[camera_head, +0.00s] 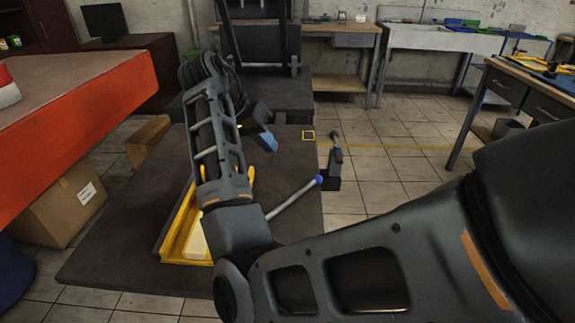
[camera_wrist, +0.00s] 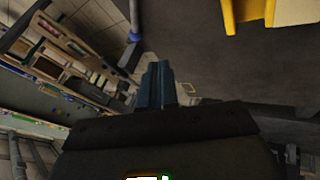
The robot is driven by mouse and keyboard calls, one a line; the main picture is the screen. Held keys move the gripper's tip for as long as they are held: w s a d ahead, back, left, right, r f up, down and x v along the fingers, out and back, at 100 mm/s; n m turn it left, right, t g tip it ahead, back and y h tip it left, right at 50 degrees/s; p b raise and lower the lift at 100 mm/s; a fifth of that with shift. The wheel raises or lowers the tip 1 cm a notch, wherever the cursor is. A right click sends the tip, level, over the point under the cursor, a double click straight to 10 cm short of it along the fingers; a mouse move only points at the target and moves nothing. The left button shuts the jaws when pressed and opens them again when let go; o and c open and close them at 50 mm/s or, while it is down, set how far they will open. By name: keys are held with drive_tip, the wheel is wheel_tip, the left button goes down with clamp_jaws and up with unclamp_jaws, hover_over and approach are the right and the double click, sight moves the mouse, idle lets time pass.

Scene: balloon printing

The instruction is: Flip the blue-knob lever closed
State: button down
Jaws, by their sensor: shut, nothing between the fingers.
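The lever (camera_head: 291,199) is a grey rod that slants up to the right and ends in a blue knob (camera_head: 319,180), near the right edge of the dark machine platform. Its lower end is hidden behind my arm. The lever (camera_wrist: 134,14) and blue knob (camera_wrist: 135,37) also show at the top of the wrist view, left of my fingers. My gripper (camera_head: 266,141) is shut and empty, with its blue fingertips above the platform, up and left of the knob and apart from it. My fingers also show shut in the wrist view (camera_wrist: 158,84).
A yellow frame (camera_head: 176,226) lies on the dark platform (camera_head: 110,260), partly behind my arm. A small dark upright fixture (camera_head: 335,165) stands just right of the knob. An orange-sided table (camera_head: 80,105) is at the left. Tiled floor is open at the right.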

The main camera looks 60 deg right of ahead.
drive_tip(key=shift+w, duration=0.1)
drive_tip(key=b+x, duration=0.2)
drive_tip(key=x, duration=0.8)
drive_tip(key=shift+s+d+f, duration=0.15)
drive_tip(key=shift+s, duration=0.5)
drive_tip(key=shift+s+d+f, duration=0.1)
drive_tip(key=shift+s, duration=0.6)
drive_tip(key=shift+s+d+f, duration=0.15)
drive_tip(key=shift+s, duration=0.5)
drive_tip(key=shift+s+p, duration=0.15)
drive_tip(key=shift+p, duration=0.25)
